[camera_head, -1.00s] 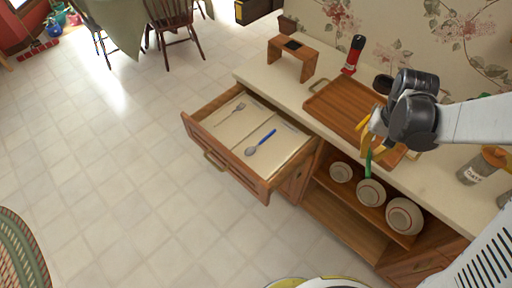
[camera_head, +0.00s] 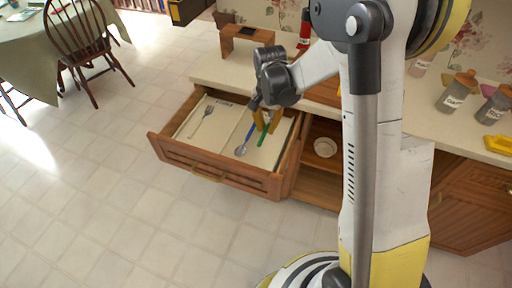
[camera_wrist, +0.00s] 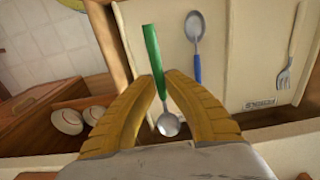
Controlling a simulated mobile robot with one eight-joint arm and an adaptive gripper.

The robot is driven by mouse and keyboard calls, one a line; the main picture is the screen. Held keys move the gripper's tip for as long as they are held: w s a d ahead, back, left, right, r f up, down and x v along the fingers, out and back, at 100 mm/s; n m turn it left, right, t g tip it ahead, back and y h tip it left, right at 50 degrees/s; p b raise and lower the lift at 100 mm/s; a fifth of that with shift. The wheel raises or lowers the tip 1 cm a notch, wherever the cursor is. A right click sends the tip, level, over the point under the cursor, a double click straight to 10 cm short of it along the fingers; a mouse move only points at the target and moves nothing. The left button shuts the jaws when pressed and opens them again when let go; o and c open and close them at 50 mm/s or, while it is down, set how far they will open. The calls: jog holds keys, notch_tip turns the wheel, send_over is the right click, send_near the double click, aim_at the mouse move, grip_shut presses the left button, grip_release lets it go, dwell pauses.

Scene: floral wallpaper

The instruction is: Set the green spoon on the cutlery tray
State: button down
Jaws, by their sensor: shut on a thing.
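The green spoon (camera_wrist: 153,52) has a green handle and a silver bowl. My gripper (camera_wrist: 166,85) is shut on it, with the bowl toward the palm and the handle pointing out past the fingertips. In the head view my gripper (camera_head: 264,122) and the green spoon (camera_head: 261,139) are over the right part of the cream cutlery tray (camera_head: 218,132) in the open drawer. A blue-handled spoon (camera_head: 244,141) lies in the tray, just left of the green spoon. Whether the green spoon touches the tray, I cannot tell.
A fork (camera_head: 206,113) lies in the tray's left part. The wooden drawer front (camera_head: 215,174) and sides rise around the tray. The countertop (camera_head: 213,68) lies behind the drawer, with a small wooden stand (camera_head: 246,34). A bowl (camera_head: 324,147) sits on the shelf at right.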

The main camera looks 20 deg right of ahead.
aim_at(265, 148)
notch_tip(265, 148, down, 9)
jog(key=b, duration=0.3)
jog(key=shift+r, duration=0.1)
jog(key=shift+f+b, duration=0.2)
jog(key=shift+b, duration=0.2)
jog(key=c, duration=1.6)
grip_release()
jog(key=shift+o, duration=0.3)
jog(key=shift+r, duration=0.1)
